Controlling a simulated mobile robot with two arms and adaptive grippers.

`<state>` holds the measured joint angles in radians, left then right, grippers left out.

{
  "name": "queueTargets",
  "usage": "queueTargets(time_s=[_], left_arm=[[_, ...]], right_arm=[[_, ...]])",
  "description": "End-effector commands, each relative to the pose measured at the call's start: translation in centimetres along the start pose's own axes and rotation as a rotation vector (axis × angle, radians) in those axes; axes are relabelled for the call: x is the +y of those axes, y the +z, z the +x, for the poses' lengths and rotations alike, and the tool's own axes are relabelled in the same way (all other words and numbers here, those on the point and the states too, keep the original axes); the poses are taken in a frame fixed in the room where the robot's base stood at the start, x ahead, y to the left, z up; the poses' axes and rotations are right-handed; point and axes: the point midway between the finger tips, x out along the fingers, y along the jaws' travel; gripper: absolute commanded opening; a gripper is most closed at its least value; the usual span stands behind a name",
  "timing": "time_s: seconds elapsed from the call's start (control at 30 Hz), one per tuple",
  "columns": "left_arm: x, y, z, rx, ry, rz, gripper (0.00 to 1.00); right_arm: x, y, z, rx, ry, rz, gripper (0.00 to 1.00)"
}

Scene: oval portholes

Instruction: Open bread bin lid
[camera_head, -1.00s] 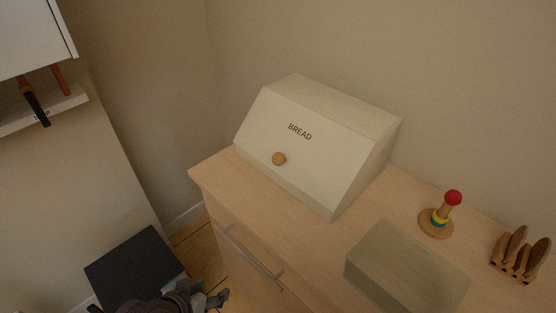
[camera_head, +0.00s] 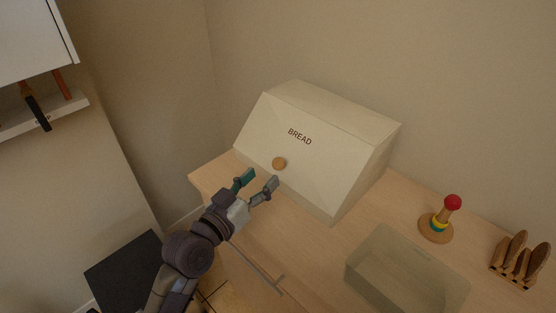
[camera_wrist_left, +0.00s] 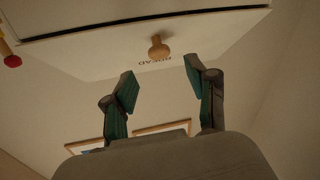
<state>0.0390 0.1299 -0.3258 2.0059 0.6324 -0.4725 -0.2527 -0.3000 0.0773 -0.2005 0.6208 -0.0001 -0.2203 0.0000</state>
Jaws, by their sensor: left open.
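The cream bread bin (camera_head: 318,140) stands on the wooden counter against the wall. Its sloped front lid (camera_head: 325,145) bears the word BREAD and a round wooden knob (camera_head: 279,163), and it looks closed. My left gripper (camera_head: 259,181) is open and empty, in front of the bin and just below the knob in the head view. In the left wrist view the knob (camera_wrist_left: 158,48) shows beyond the two fingertips (camera_wrist_left: 160,82), roughly between them and apart from them. The bin (camera_wrist_left: 100,45) fills the upper part of that view. My right gripper is not in view.
A translucent box (camera_head: 408,275) sits on the counter's front right. A ring stacker with a red ball (camera_head: 453,202) and a wooden rack (camera_head: 517,260) stand further right. A drawer handle (camera_head: 256,268) sticks out below the counter edge. A shelf (camera_head: 45,112) hangs at left.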

Motion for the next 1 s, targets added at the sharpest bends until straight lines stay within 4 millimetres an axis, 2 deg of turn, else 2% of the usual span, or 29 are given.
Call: queueTargets(time_s=[0.1, 0.33, 0.5, 0.8, 1.0], left_arm=[[0.1, -0.1, 2.7, 0.001, 0.001, -0.002, 0.57], [0.0, 0.0, 6.3, 0.000, -0.001, -0.001, 0.57], [0.0, 0.1, 7.4, -0.001, -0.001, -0.001, 0.57], [0.0, 0.1, 7.6, -0.001, -0.001, 0.000, 0.57], [0.0, 0.1, 7.5, -0.002, -0.001, 0.000, 0.24]], right_arm=[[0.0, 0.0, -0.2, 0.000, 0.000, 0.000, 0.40], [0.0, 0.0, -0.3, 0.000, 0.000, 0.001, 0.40], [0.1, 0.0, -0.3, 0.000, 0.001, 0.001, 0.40], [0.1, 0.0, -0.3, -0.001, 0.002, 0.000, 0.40], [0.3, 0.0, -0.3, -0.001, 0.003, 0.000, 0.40]])
